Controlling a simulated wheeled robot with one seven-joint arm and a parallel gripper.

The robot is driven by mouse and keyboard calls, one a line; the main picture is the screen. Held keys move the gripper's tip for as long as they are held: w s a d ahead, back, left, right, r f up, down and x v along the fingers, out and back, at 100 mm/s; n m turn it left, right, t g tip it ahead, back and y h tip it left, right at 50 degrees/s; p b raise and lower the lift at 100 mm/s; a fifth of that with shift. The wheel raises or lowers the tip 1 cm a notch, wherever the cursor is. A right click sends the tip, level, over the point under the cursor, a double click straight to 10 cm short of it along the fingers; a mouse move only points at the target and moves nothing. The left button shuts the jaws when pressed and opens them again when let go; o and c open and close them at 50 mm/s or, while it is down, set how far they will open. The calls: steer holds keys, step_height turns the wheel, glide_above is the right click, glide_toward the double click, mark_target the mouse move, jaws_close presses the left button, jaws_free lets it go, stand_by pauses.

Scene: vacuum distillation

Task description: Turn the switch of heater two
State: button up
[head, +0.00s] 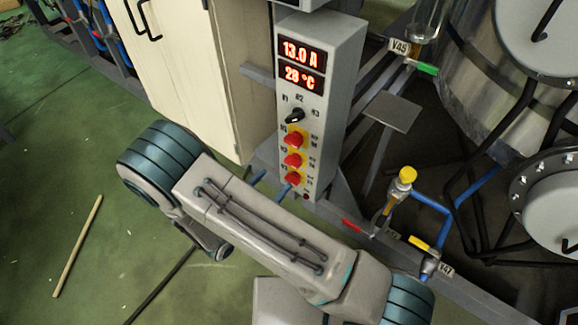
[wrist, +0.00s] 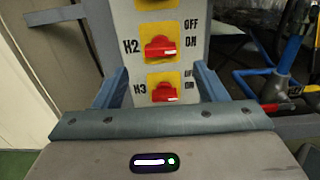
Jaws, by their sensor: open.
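The grey control box (head: 334,75) stands upright with a column of red switches on yellow plates. The heater two switch (head: 292,160) is the middle red one; in the wrist view it (wrist: 160,47) sits beside the label H2, with OFF and ON printed to its right. I cannot tell its setting for sure. My gripper (head: 273,181) is open and empty at the lower part of the box. In the wrist view its two blue fingers (wrist: 164,76) are spread to either side of the panel, with the H3 switch (wrist: 163,92) between them and H2 just above.
The H1 switch (head: 293,140) and a black selector knob (head: 295,115) are above. The displays (head: 302,64) read 13.0 A and 28 °C. A cream cabinet (head: 180,70) stands left; pipes, a yellow-capped valve (head: 407,175) and a metal vessel (head: 490,110) crowd the right.

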mark_target(290, 164)
steer(key=b+x, duration=0.1)
steer(key=x, duration=0.7)
steer(key=shift+c, duration=0.3)
steer(key=c, duration=0.9)
